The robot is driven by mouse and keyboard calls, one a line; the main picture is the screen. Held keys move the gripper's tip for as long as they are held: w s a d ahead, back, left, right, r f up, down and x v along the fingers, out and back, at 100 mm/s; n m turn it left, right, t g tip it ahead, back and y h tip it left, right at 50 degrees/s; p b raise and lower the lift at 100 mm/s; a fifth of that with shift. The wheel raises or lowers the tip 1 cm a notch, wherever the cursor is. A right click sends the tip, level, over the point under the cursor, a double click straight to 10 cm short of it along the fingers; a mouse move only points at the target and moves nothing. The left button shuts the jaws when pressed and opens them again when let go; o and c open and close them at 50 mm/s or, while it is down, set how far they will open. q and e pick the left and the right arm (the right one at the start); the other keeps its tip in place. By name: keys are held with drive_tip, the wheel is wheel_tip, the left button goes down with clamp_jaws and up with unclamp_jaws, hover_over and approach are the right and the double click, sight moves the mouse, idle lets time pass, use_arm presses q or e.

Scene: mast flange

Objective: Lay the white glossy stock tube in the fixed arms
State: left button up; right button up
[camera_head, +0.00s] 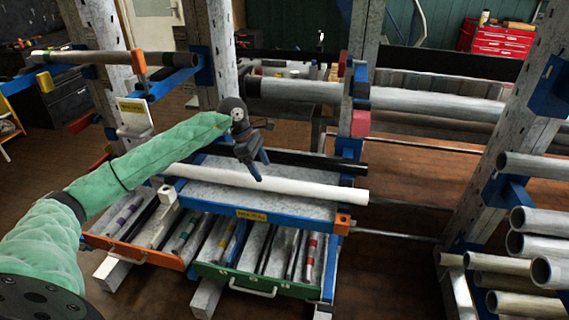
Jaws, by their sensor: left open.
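A long white glossy tube (310,187) lies across the grey, blue-edged shelf (210,193) in the middle. My left gripper (257,172) is open and points down at the tube's middle. One fingertip overlaps the tube's far edge in the picture; I cannot tell if it touches. A black tube (310,162) lies behind the white one. Blue arms with orange tips (139,62) stick out from the posts at the upper left and carry a brownish tube (85,57). I cannot tell for sure which arms are the fixed ones. My right gripper is not in view.
Below the shelf are an orange-fronted drawer (135,250) and a green-fronted drawer (250,283), both holding tubes. Grey pipes (540,220) stack on a rack at the right. A long pipe (430,102) spans the back. Brown floor shows between the racks.

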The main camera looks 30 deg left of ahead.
use_arm(q)
drive_tip(key=d+r, duration=0.1)
drive_tip(key=d, duration=0.1)
drive_tip(key=d+r+b, duration=0.1)
drive_tip(key=shift+d, duration=0.4)
drive_tip(key=shift+d+r+b, duration=0.25)
drive_tip(key=shift+d+r, duration=0.3)
drive_tip(key=shift+d, duration=0.25)
drive_tip(key=shift+d+r+b, duration=0.25)
drive_tip(key=shift+d+r, duration=0.25)
drive_tip(key=shift+d, duration=0.3)
drive_tip(key=shift+d+r+b, duration=0.25)
drive_tip(key=shift+d+r, duration=0.3)
drive_tip(key=shift+d, duration=0.25)
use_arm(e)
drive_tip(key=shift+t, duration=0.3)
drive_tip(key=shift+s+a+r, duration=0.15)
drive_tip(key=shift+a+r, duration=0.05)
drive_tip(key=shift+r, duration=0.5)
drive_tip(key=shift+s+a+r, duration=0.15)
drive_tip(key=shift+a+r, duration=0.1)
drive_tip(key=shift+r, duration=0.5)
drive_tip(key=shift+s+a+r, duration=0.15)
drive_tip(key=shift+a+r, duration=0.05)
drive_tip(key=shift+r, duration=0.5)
